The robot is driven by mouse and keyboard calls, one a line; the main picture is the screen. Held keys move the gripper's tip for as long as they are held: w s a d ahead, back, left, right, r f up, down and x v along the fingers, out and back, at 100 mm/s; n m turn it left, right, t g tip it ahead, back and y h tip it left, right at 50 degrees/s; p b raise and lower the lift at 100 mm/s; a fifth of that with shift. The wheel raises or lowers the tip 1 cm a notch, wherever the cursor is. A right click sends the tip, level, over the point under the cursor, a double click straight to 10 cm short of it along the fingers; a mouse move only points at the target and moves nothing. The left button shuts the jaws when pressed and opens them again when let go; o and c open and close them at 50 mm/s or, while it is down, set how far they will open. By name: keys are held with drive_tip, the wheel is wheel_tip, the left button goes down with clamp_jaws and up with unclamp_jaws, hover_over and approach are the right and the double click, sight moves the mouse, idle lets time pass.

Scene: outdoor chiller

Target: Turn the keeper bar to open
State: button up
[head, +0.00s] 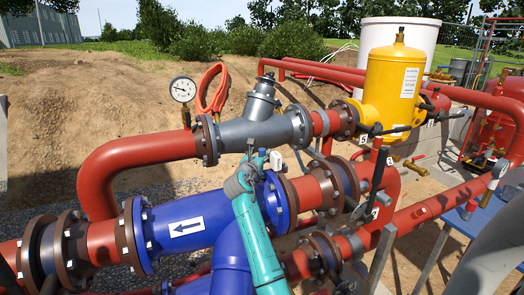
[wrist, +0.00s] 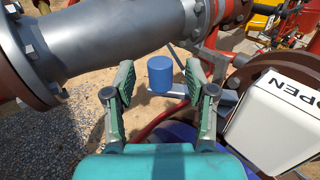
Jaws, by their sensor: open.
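In the wrist view, a blue cylindrical knob (wrist: 160,74) shows between and beyond my gripper's fingers. A light grey flat bar (wrist: 222,97) runs from near the knob to the right, partly behind the right finger; it may be the keeper bar, but I cannot be sure. My gripper (wrist: 159,84) is open, its pads on either side of the knob, with no contact visible. A white box marked OPEN (wrist: 275,120) is at the right. In the head view, my gripper (head: 256,158) is above the blue pipe, next to a small white box (head: 276,160); the knob is hidden there.
A grey strainer body (head: 262,127) lies just behind my gripper, and its grey pipe (wrist: 110,40) crosses the upper left of the wrist view. A blue valve pipe (head: 185,228) with a white arrow label is below. Red pipes, a gauge (head: 182,90) and a yellow tank (head: 393,85) surround it.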

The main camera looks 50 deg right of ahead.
sight(261, 151)
drive_tip(key=shift+x, duration=1.8)
clamp_jaws()
